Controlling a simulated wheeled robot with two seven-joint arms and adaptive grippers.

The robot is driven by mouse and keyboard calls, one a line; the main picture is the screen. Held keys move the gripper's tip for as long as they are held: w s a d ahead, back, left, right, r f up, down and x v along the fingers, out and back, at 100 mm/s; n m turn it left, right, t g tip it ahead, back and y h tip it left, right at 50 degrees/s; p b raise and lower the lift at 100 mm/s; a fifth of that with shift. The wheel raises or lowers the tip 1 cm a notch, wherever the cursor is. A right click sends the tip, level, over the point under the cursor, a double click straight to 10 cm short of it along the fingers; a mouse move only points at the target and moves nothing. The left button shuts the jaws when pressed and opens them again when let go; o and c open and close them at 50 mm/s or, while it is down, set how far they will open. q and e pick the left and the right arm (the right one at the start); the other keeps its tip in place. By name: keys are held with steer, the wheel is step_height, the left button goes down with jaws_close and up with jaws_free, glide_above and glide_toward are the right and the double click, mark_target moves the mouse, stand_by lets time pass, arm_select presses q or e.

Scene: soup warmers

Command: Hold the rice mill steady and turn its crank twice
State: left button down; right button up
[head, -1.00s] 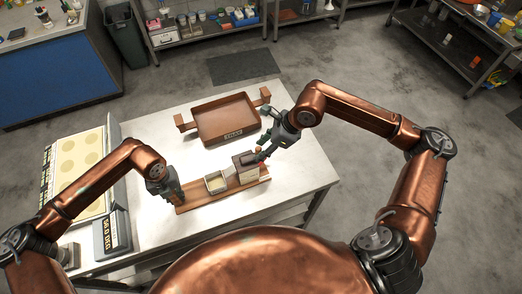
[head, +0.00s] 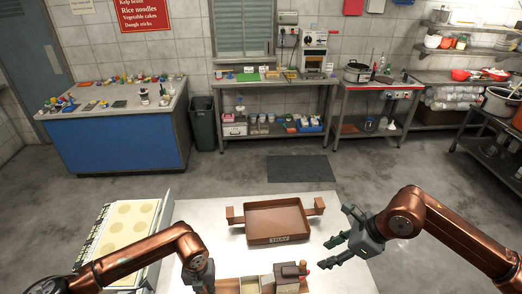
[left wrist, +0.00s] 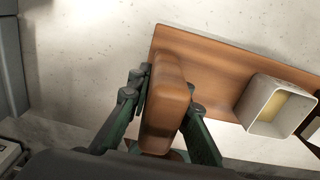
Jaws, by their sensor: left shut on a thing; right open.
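The rice mill is a long brown wooden board with a brown mill block (head: 290,270) and a pale open box (head: 250,284) on it, at the bottom of the head view, partly cut off. A small red knob (head: 306,266) shows at the block's right side; the rest of the crank is hard to make out. My left gripper (head: 204,284) is shut on the upright wooden grip (left wrist: 165,95) at the board's left end. In the left wrist view its fingers are on both sides of this grip. My right gripper (head: 340,248) is open and empty, right of the knob and apart from it.
A brown tray (head: 275,239) with side handles stands on the steel table (head: 215,230) behind the mill. A cream panel with round discs (head: 130,222) lies at the left. Bare tabletop lies between the tray and my right gripper. Counters and shelves stand far behind.

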arm_select(q)
steer(key=c, duration=2.1)
jaws_free()
steer(key=o, duration=0.4)
